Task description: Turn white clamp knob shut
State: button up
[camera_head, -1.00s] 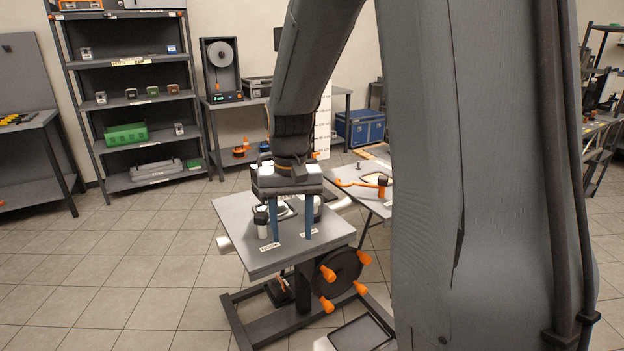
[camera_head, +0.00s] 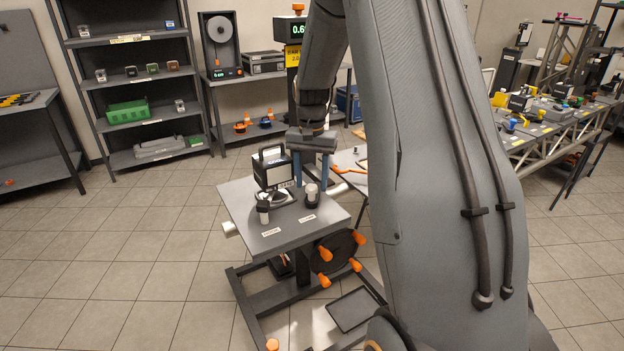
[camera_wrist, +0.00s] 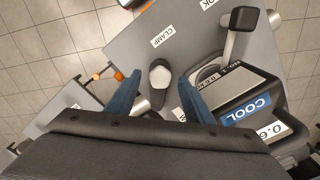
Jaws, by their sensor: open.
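In the head view the knob (camera_head: 312,196) stands at the right part of the small table. My gripper (camera_wrist: 158,92) is open, with one blue finger on each side of the knob in the wrist view and no visible contact. In the head view my gripper (camera_head: 311,183) is just behind and above the knob. How far the fingertips reach down beside it is unclear.
A second white-and-black knob (camera_head: 263,213) stands at the table's left front. A black box (camera_head: 271,167) with a handle and a COOL label (camera_wrist: 248,111) stands close to my gripper. An orange-handled wheel (camera_head: 338,252) sits below the table. Floor at left is free.

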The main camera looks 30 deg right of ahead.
jog(key=shift+f, duration=0.4)
grip_shut()
